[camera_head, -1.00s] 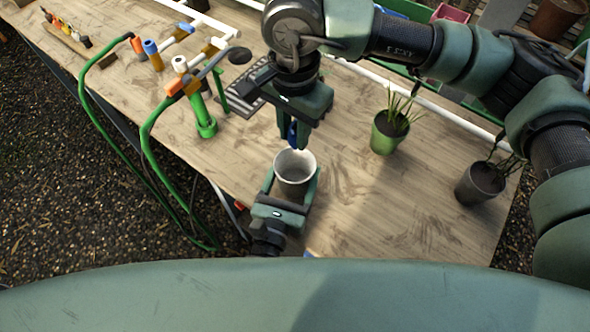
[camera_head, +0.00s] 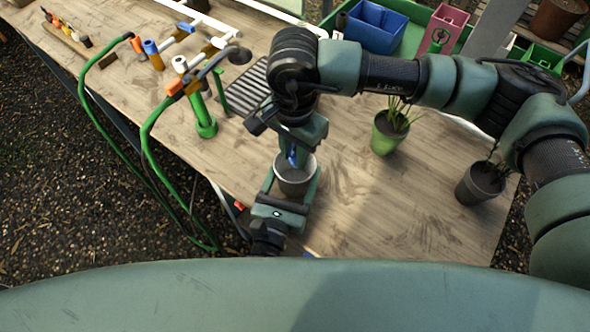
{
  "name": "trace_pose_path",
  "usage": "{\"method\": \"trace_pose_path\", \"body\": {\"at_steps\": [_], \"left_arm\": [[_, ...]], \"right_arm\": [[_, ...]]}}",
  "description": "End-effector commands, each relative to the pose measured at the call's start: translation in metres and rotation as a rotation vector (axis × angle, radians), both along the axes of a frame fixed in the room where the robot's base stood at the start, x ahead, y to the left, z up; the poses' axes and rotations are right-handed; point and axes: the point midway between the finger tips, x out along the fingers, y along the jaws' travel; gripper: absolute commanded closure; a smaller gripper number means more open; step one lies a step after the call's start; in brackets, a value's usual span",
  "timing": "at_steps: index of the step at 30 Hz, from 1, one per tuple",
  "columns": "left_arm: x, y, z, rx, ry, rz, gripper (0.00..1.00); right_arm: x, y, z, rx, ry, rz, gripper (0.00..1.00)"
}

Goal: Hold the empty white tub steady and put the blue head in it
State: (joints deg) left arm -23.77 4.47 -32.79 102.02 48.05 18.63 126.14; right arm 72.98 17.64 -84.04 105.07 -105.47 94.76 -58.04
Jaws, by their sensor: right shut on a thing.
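The white tub (camera_head: 293,186) stands upright near the front edge of the table. My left gripper (camera_head: 290,190) comes in from below, with one finger on each side of the tub, shut on its walls. My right gripper (camera_head: 298,152) points down over the tub, shut on the blue head (camera_head: 293,156). Only a little blue shows between its fingers. The fingertips are at the tub's rim or just inside it; I cannot tell how deep. The gripper hides the back of the rim and part of the tub's inside.
A green pot with a plant (camera_head: 387,134) and a dark pot (camera_head: 480,184) stand to the right. Green hoses, a green stand (camera_head: 204,122) and white pipes are at the left. A black slatted tray (camera_head: 249,88) lies behind. Blue (camera_head: 374,27) and pink bins stand at the back.

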Motion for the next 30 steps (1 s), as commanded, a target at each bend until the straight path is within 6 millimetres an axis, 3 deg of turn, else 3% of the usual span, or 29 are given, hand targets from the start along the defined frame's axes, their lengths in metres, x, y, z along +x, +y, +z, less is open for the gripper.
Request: {"method": "trace_pose_path", "body": {"at_steps": [12,13,15,16,26,30], "left_arm": [[0.0,0.0,0.0,-0.001,0.001,0.0,0.68],[0.0,0.0,0.0,-0.001,0.001,-0.001,0.68],[0.0,0.0,0.0,-0.001,0.001,-0.001,0.68],[0.0,0.0,0.0,-0.001,0.001,-0.001,0.68],[0.0,0.0,0.0,-0.001,0.001,-0.001,0.68],[0.0,0.0,0.0,-0.001,0.001,-0.001,0.68]], "right_arm": [[0.0,0.0,-0.008,0.0,-0.001,0.0,1.0],[0.0,0.0,-0.008,0.0,-0.001,0.0,0.74],[0.0,0.0,-0.008,0.0,-0.001,0.0,0.54],[0.0,0.0,-0.008,0.0,-0.001,0.0,0.51],[0.0,0.0,-0.006,0.0,-0.001,0.0,0.51],[0.001,0.0,0.007,0.001,-0.003,0.0,0.51]]}}
